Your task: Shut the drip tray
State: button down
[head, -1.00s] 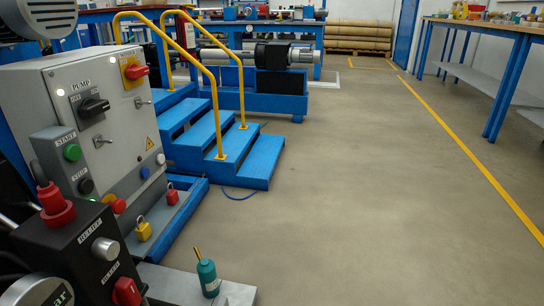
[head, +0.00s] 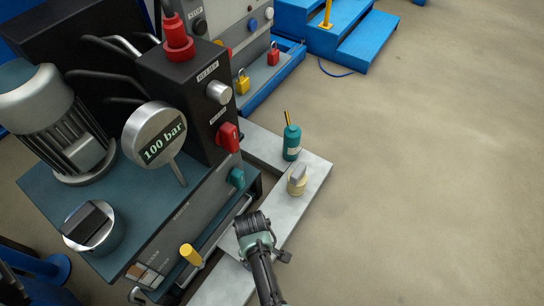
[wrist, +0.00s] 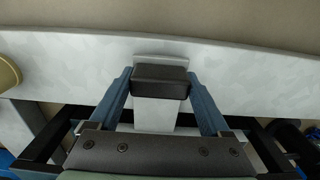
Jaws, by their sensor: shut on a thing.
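My gripper shows in the head view (head: 250,226) low at the front of the hydraulic unit, seen from behind, with its fingertips hidden below its body. In the wrist view (wrist: 161,88) its two blue-grey fingers are closed from both sides on a dark block (wrist: 160,77). The block looks like the drip tray's handle, with a pale flat piece (wrist: 154,114) running back from it. The rest of the drip tray cannot be made out, hidden by my gripper and the unit's front, so how far out it stands is unclear.
A pale ledge (head: 316,182) runs along the unit's front. A 100 bar gauge (head: 155,138), a red knob (head: 228,137) and a yellow handle (head: 191,255) stick out nearby. The floor at right is clear.

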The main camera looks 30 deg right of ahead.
jog(key=shift+w+a, duration=0.25)
jog(key=shift+w, duration=0.3)
grip_release()
notch_tip(320, 180, up, 13)
jog(key=p, duration=1)
jog(key=shift+s+f, duration=0.1)
jog(key=shift+s, duration=0.05)
